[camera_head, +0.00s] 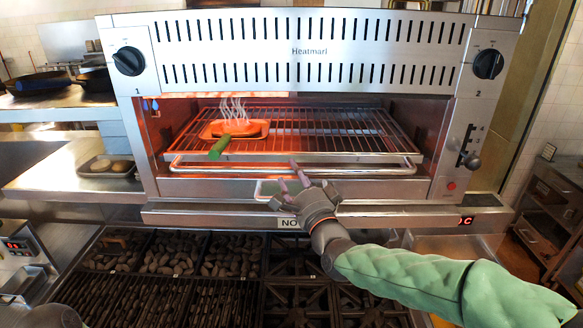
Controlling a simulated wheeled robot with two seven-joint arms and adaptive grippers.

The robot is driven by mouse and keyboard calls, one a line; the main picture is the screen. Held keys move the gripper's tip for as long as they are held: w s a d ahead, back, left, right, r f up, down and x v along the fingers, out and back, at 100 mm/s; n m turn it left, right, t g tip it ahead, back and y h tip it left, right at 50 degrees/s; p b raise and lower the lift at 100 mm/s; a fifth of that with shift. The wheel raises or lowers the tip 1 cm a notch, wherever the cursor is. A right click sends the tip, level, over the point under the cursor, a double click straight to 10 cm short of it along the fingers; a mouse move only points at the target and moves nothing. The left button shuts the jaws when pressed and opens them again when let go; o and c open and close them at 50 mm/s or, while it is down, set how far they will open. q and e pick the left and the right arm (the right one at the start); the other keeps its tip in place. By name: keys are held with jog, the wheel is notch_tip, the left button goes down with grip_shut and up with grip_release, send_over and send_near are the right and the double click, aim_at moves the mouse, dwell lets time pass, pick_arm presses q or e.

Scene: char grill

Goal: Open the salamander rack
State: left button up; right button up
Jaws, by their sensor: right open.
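The salamander (310,50) is a steel box grill with "Heatmarl" on its slotted front and a knob at each side. Its wire rack (320,135) is inside the lit cavity, with a handle bar (375,170) along its front. A steaming pan (236,128) with a green handle (219,148) sits on the rack's left part. My right gripper (287,178) is open in front of the cavity, its fingers pointing up near the middle of the handle bar. I cannot tell whether a finger touches the bar. My left gripper is not in view.
A char grill (130,295) with dark lumps and burners lies below. A slotted lever (469,150) is at the salamander's right side. A small tray (106,168) rests on the left counter (60,180). A shelf unit (550,205) stands at right.

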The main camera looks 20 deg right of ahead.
jog(key=shift+f+p+x, duration=0.1)
jog(key=shift+p+x, duration=0.05)
jog(key=shift+x, duration=0.5)
jog(key=shift+f+p+x, duration=0.15)
jog(key=shift+x, duration=0.5)
jog(key=shift+r, duration=0.1)
jog(key=shift+s, duration=0.1)
